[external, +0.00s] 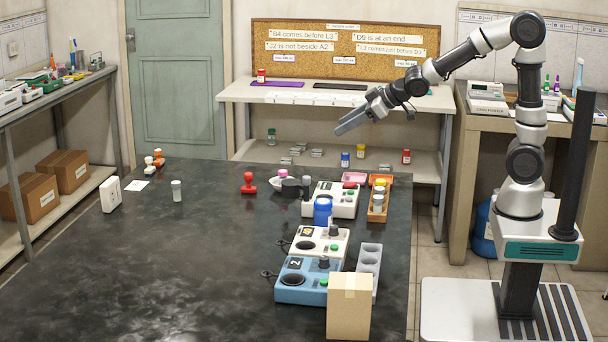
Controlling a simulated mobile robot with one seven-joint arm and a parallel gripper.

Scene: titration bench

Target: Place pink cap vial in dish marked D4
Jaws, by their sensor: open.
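A small item with a pink top (283,174), likely the pink cap vial, shows at the far side of the dark table. It stands at or in a shallow white dish (275,182); which of the two I cannot tell. No dish marked D4 can be read. A row of small white pieces (315,99) lies along the front of the back bench, their marks too small to read. My gripper (346,128) is open and empty, high above the far right of the table, well apart from the pink-topped item.
Near the pink top stand a red stamp-like object (249,183), a dark bowl (291,188) and a white device (345,203). An orange tray (378,205) holds vials. A cardboard box (349,308) stands at the front right. The table's left and front are mostly clear. The corkboard (340,38) carries order notes.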

